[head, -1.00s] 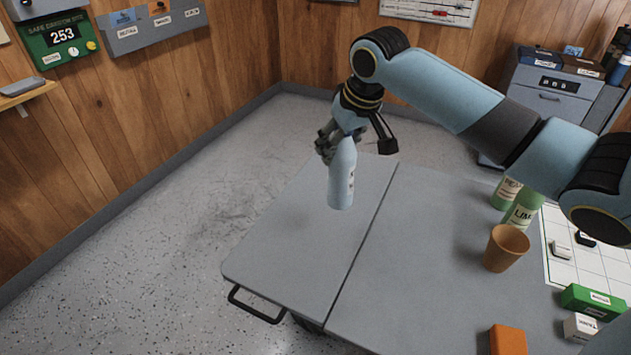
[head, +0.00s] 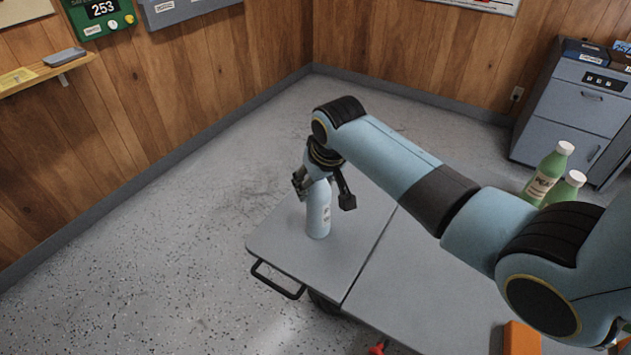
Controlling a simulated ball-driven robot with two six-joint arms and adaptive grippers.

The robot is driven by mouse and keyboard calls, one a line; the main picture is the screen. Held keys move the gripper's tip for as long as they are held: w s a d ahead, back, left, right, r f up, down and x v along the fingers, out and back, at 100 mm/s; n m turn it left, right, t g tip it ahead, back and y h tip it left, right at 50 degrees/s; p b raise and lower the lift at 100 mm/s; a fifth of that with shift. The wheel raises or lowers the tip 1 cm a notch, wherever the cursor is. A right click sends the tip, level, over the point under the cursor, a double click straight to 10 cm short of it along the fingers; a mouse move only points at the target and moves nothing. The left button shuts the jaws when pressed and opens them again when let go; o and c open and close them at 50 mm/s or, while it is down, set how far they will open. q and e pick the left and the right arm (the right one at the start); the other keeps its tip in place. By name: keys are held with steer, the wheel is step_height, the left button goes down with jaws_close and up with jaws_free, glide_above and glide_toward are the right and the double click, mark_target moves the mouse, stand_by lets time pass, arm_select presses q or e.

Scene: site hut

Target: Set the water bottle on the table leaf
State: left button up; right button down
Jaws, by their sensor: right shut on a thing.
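The pale blue water bottle (head: 318,212) is upright at the table leaf (head: 290,240), the left section of the grey table, beyond the seam. Its base appears to be at the leaf's surface, though I cannot tell if it bears its full weight there. My right gripper (head: 322,184) is shut on the upper part of the bottle, and its fingers hide the bottle's top. My left gripper is not in view.
The main table top (head: 425,290) lies right of the seam. Two green bottles (head: 548,172) with white caps stand beyond my right arm. An orange block (head: 521,338) is at the bottom right. A black handle (head: 277,280) juts from the leaf's front edge. The leaf around the bottle is clear.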

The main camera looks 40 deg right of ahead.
steer(key=c, duration=0.5)
jaws_free()
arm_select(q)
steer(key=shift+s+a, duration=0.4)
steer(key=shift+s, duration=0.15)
arm_select(e)
steer(key=shift+r, duration=0.2)
arm_select(q)
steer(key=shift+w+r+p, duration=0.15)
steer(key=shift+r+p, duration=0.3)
steer(key=shift+p, duration=0.05)
arm_select(e)
steer(key=v, duration=1.1)
steer(key=shift+s+a+r, duration=0.1)
steer(key=shift+s+r, duration=0.15)
steer(key=shift+r, duration=0.05)
